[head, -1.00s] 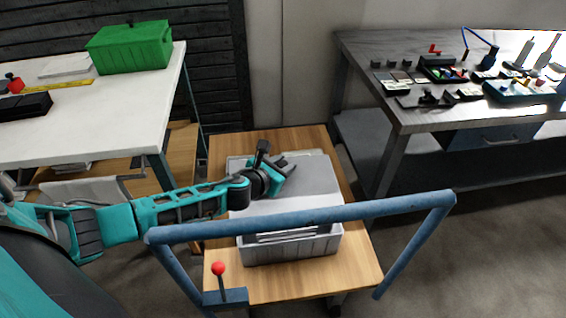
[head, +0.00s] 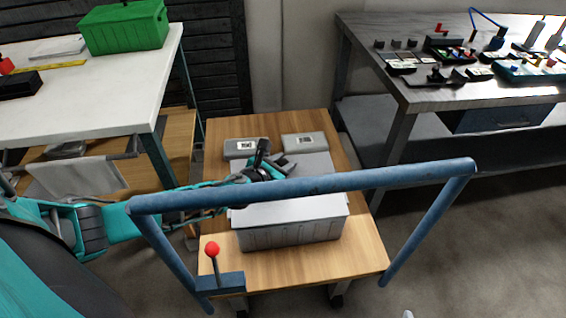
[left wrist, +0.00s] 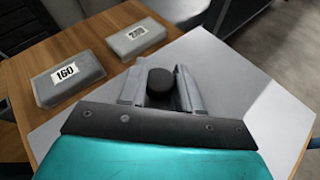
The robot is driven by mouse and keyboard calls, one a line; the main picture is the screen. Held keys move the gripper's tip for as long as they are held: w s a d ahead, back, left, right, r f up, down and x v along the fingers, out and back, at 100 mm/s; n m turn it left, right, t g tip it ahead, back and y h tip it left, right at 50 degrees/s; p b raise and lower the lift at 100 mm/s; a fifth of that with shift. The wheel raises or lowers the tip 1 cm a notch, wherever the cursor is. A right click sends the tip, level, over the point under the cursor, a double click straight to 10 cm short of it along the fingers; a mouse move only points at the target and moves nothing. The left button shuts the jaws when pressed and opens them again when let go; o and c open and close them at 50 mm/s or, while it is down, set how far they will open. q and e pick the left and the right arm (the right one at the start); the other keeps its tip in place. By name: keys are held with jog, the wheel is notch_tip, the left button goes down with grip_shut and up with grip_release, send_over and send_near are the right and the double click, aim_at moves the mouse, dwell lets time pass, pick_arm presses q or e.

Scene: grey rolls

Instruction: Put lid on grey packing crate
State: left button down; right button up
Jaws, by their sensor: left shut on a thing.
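The grey packing crate (head: 292,235) stands on a wooden cart top. The flat light-grey lid (head: 300,210) lies over its opening, its front edge lined up with the crate's front wall. Whether it is fully seated, I cannot tell. My left gripper (head: 272,166) is at the far part of the lid, behind the blue handle bar. In the left wrist view its fingers (left wrist: 160,88) are shut on the lid's round black knob (left wrist: 161,92), and the lid (left wrist: 235,85) spreads out around it. The crate's inside is hidden. My right gripper is not in view.
Two grey labelled blocks (head: 240,148) (head: 304,145) lie on the cart behind the crate. The blue handle bar (head: 320,184) crosses in front of my arm. A red-knobbed lever (head: 212,249) stands front left. A white table (head: 100,95) and a grey workbench (head: 440,100) flank the cart.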

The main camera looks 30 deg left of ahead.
pick_arm(q)
jog(key=c, duration=1.1)
grip_release()
jog(key=o, duration=0.4)
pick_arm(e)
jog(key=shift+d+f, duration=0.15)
pick_arm(q)
jog(key=shift+s+r, duration=0.15)
jog(key=shift+s, duration=0.3)
jog(key=p+v, duration=0.2)
jog(key=v, duration=1)
jog(key=shift+p, duration=0.3)
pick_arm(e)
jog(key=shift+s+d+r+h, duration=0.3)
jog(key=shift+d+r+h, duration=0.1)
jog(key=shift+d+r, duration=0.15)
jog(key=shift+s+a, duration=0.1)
